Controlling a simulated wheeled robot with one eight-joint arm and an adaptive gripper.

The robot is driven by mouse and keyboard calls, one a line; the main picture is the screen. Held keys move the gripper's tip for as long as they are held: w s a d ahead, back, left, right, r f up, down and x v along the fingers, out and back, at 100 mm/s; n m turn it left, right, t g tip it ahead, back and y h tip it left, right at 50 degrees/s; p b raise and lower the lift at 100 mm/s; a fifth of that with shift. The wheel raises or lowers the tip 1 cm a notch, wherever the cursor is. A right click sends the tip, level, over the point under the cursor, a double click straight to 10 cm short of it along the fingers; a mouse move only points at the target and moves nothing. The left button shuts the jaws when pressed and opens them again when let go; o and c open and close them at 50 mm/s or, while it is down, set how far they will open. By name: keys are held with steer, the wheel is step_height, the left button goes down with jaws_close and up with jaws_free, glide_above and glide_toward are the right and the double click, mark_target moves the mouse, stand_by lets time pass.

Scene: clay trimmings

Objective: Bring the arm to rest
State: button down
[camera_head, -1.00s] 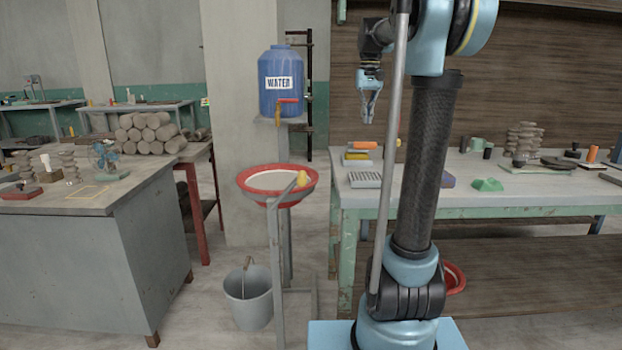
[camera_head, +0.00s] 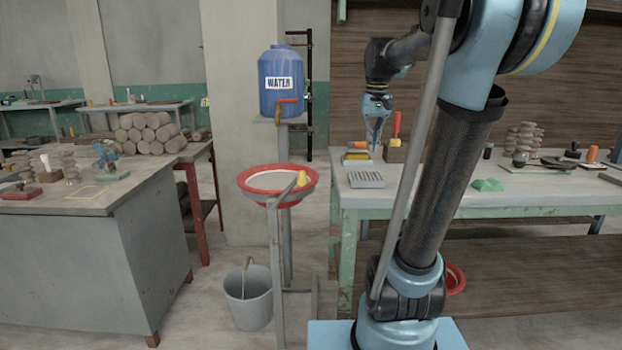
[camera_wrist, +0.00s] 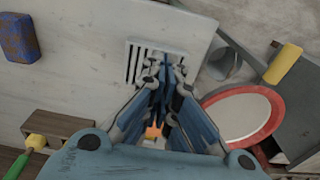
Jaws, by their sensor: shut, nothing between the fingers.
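My gripper (camera_head: 375,138) hangs pointing down over the left end of the green-legged workbench (camera_head: 345,200). Its fingers are shut and empty in the head view. In the wrist view my gripper (camera_wrist: 163,75) fills the middle, with the bench top beneath it. My arm leans to the right above its base, and its upper part bends back left to the wrist. The gripper is above and apart from the slotted grey block (camera_head: 366,180), which also shows past the fingertips in the wrist view (camera_wrist: 135,62).
A yellow item (camera_head: 356,157) lies at the bench's left end. A red-rimmed basin (camera_head: 250,190) and a blue water barrel (camera_head: 283,85) stand to the left. A green piece (camera_head: 487,185) lies on the bench.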

steer(key=s+f+t, duration=0.1)
steer(key=s+f, duration=2.1)
steer(key=f, duration=0.2)
steer(key=shift+s+f+t, duration=0.25)
steer(key=shift+f+t, duration=0.05)
steer(key=shift+f, duration=0.05)
steer(key=c, duration=2)
jaws_free()
steer(key=shift+s+f, duration=0.15)
steer(key=shift+f, duration=0.05)
steer(key=o, duration=0.4)
steer(key=shift+r, duration=0.25)
steer(key=o, duration=1.3)
steer(key=w+r, duration=0.1)
steer(key=r, duration=0.1)
steer(key=w+r, duration=0.2)
steer(key=r, duration=0.1)
steer(key=w+r, duration=0.1)
steer(key=r, duration=0.1)
steer(key=shift+w+r, duration=0.25)
steer(key=shift+w, duration=0.1)
steer(key=w+r+g, duration=0.2)
steer(key=w+r, duration=2.8)
steer(key=r, duration=0.2)
step_height(320, 180, down, 17)
